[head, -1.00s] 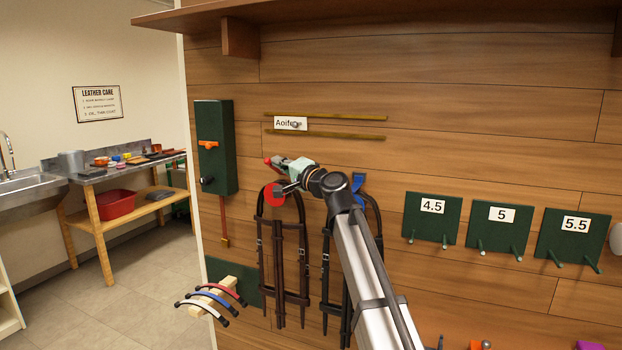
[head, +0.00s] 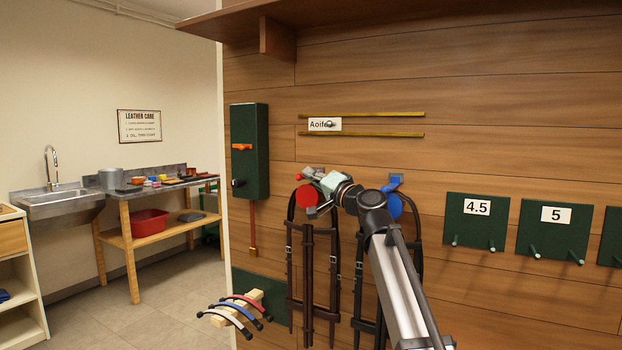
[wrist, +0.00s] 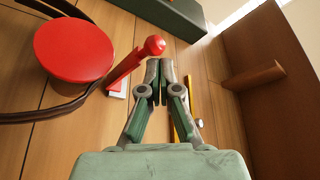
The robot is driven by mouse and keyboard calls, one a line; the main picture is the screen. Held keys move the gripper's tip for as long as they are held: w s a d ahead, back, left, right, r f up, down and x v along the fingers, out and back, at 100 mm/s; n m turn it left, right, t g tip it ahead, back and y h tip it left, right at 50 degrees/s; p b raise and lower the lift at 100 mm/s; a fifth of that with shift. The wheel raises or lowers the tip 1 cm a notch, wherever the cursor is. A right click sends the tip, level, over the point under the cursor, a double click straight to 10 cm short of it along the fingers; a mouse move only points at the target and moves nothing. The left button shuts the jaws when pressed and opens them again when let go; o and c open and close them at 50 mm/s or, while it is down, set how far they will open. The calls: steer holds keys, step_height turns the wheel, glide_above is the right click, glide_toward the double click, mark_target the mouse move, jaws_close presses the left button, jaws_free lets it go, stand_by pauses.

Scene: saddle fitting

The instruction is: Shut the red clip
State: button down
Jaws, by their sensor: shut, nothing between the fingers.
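The red clip is a red lever with a ball knob (wrist: 152,46), rising from a small pale base in the wrist view. Its red end also shows in the head view (head: 299,177), just above the round red disc (head: 307,196). The disc also shows in the wrist view (wrist: 75,50), with a dark strap around it. My gripper (wrist: 158,66) is shut and empty, its fingertips close beside the knob. I cannot tell whether they touch it. In the head view my gripper (head: 316,178) partly hides the clip. I cannot tell whether the clip is fully shut.
A dark green wall box (head: 250,150) is left of the clip. Brass rails (head: 361,134) and an "Aoife" card (head: 322,125) are above. A wooden shelf (wrist: 280,90) juts out in the wrist view. A blue disc (head: 394,205) and hanging straps are to the right.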

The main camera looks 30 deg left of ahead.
steer(key=v, duration=1.2)
